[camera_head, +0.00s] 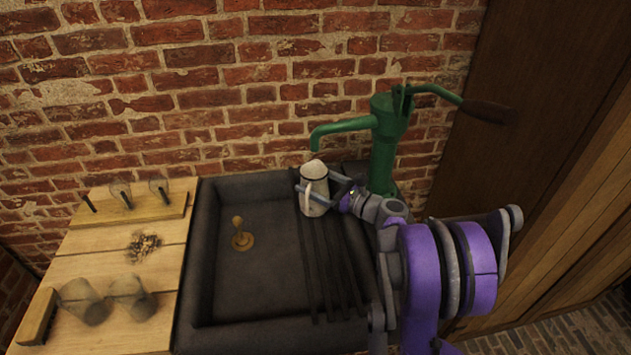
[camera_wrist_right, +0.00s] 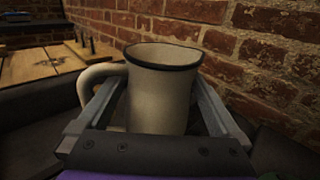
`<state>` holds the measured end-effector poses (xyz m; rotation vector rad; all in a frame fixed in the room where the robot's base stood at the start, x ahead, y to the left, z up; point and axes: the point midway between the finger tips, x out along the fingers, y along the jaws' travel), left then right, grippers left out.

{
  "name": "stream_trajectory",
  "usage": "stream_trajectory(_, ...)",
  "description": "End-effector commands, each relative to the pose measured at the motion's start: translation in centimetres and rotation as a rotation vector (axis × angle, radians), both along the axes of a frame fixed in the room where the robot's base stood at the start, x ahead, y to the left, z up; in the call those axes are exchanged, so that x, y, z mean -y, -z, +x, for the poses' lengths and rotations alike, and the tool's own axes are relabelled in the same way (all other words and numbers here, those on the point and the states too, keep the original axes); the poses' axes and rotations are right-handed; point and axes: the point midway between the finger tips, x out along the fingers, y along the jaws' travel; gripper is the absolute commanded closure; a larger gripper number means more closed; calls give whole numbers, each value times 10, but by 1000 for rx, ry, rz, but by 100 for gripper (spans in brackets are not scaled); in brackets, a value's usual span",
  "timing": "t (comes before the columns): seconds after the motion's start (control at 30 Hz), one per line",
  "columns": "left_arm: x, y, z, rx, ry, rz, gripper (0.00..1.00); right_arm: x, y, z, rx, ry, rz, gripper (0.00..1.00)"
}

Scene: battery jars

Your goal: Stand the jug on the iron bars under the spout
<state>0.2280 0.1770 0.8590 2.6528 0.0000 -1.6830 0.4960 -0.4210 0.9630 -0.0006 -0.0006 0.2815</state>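The jug (camera_head: 315,198) is a cream-white mug shape with a dark rim and a side handle. It appears upright at the back end of the dark iron bars (camera_head: 327,269), with its mouth just below the tip of the green spout (camera_head: 337,127). I cannot tell if its base rests on the bars. My right gripper (camera_head: 320,189) has one finger on each side of the jug and looks shut on it. In the right wrist view the jug (camera_wrist_right: 160,100) fills the gap between the fingers, with its handle at the left. My left gripper is not in view.
A dark sink (camera_head: 205,270) lies left of the bars, with a brass plug (camera_head: 242,238) in it. A wooden board (camera_head: 110,338) further left carries several glass jars (camera_head: 133,298) and a small heap of bits (camera_head: 143,246). A brick wall stands behind. The pump handle (camera_head: 487,111) reaches right.

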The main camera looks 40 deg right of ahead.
Motion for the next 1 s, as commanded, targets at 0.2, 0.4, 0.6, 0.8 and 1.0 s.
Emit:
stream_trajectory(0.2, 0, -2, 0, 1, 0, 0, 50, 3, -4, -8, 0, 3, 0, 0)
stream_trajectory(0.4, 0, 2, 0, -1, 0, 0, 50, 15, -3, -48, 0, 5, -2, 0)
stream_trajectory(0.6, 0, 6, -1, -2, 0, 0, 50, 26, -3, -88, -1, 4, 0, 0)
stream_trajectory(0.8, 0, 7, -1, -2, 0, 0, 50, 32, -3, -111, 0, 2, -1, 0)
stream_trajectory(1.0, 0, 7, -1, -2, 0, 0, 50, 33, -3, -116, 0, 0, 0, 0)
